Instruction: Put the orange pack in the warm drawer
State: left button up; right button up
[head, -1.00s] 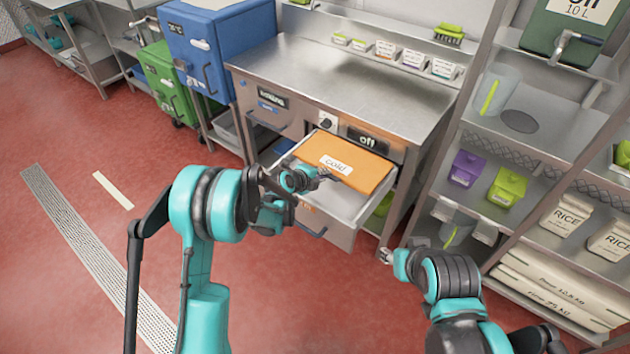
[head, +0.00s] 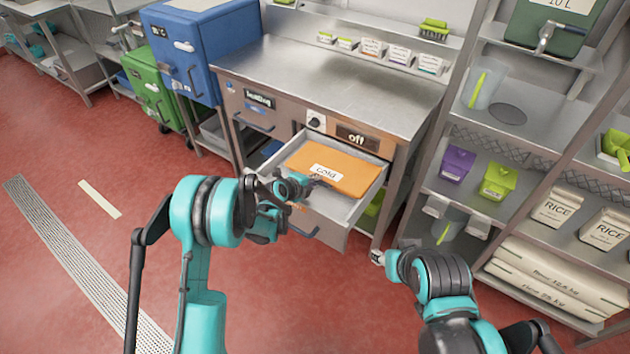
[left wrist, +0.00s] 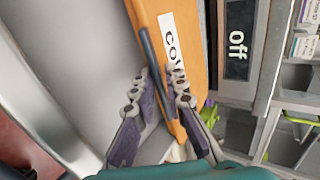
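The flat orange pack (head: 345,162) carries a white "cold" label and lies inside the pulled-out drawer (head: 366,198), below the counter's "off" panel (head: 357,137). My left gripper (head: 318,181) is at the pack's near left part. In the left wrist view its fingers (left wrist: 161,95) stand apart on both sides of the bar, with orange showing between them. My right gripper (head: 378,257) is small and low, in front of the counter's right leg, away from the pack. Its finger opening is unclear.
A closed drawer labelled "heating" (head: 258,98) is left of the open one. A blue cabinet (head: 205,45) stands further left. The shelf at right holds a purple box (head: 457,164), a green box (head: 498,181) and rice bags (head: 560,207). The counter top (head: 330,75) is mostly clear.

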pick_arm(q)
jog(key=shift+o, duration=0.5)
jog(key=shift+r, duration=0.2)
jog(key=p+v, duration=0.4)
jog(key=v, duration=0.6)
jog(key=shift+s+a+r, duration=0.15)
jog(key=shift+s+r, duration=0.1)
jog(key=s+a+r+n+y, duration=0.1)
jog(key=s+a+r+n, duration=0.2)
jog(key=s+r+n, duration=0.35)
jog(key=s+a+r+n+y, duration=0.2)
jog(key=s+a+r+n, duration=0.25)
jog(key=s+r, duration=0.2)
jog(key=s+a+r+n+g+y, duration=0.1)
jog(key=s+a+n, duration=0.2)
jog(key=s+n, duration=0.4)
jog(key=s+a+r+n+g+y, duration=0.1)
jog(key=s+a+n+y, duration=0.1)
jog(key=s+a+n, duration=0.2)
jog(key=s+n, duration=0.3)
jog(key=s, duration=0.4)
jog(key=shift+a+r+y, duration=0.3)
jog(key=shift+r, duration=0.05)
